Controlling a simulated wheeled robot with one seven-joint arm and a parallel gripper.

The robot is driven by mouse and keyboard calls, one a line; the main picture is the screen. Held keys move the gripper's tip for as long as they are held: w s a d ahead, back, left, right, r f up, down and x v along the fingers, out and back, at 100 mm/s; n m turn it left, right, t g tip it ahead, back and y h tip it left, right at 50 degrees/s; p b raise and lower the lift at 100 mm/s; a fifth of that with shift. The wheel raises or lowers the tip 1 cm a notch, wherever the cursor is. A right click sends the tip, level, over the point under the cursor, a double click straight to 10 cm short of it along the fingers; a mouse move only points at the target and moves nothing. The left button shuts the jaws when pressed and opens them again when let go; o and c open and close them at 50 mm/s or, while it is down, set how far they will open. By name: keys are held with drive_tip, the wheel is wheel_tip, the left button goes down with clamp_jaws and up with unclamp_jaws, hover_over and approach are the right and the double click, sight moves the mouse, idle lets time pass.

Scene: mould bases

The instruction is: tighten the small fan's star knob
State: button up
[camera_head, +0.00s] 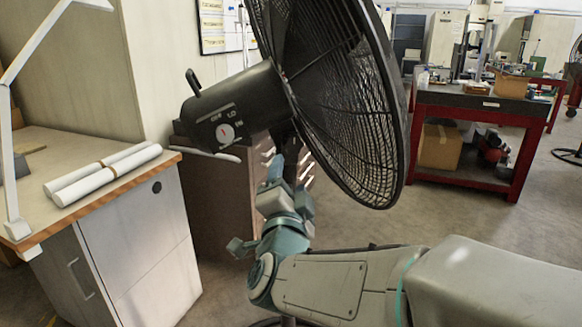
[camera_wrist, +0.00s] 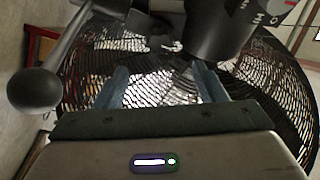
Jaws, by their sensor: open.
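The black fan (camera_head: 345,95) stands in front of me, with its round cage and motor housing (camera_head: 235,112) in view. In the wrist view its cage (camera_wrist: 90,75) fills the background and the housing (camera_wrist: 220,30) is at the top. I cannot clearly make out a star knob in either view. A ball-ended lever (camera_wrist: 34,90) shows large at the left of the wrist view. My gripper (camera_head: 275,170) is under the housing, close to the fan's stand. Its two fingers (camera_wrist: 160,82) are apart, with nothing visibly held between them.
A cabinet with a wooden top (camera_head: 100,150) and white paper rolls (camera_head: 105,175) stands at the left. A brown drawer cabinet (camera_head: 215,195) is behind my gripper. A red workbench (camera_head: 475,105) is at the back right. The floor (camera_head: 480,225) at the right is clear.

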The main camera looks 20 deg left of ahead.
drive_tip(key=v, duration=0.2)
drive_tip(key=shift+s+f, duration=0.1)
drive_tip(key=shift+s, duration=0.2)
drive_tip(key=shift+w+d+n, duration=0.3)
drive_tip(key=shift+w+d, duration=0.05)
drive_tip(key=shift+w, duration=0.1)
drive_tip(key=d+f+n+g+p, duration=0.5)
drive_tip(key=d+n+g, duration=0.3)
drive_tip(key=d, duration=0.5)
drive_tip(key=s+d+f+g+h+p, duration=0.2)
drive_tip(key=s+d+f+g, duration=0.1)
drive_tip(key=s+d, duration=0.4)
drive_tip(key=s+d+f+g+h+p, duration=0.1)
drive_tip(key=s+d+f+g+h, duration=0.1)
drive_tip(key=s+d+g, duration=0.4)
drive_tip(key=s+d+h, duration=0.1)
drive_tip(key=d, duration=0.3)
drive_tip(key=shift+s+d+f+p, duration=0.3)
drive_tip(key=shift+f+p, duration=0.1)
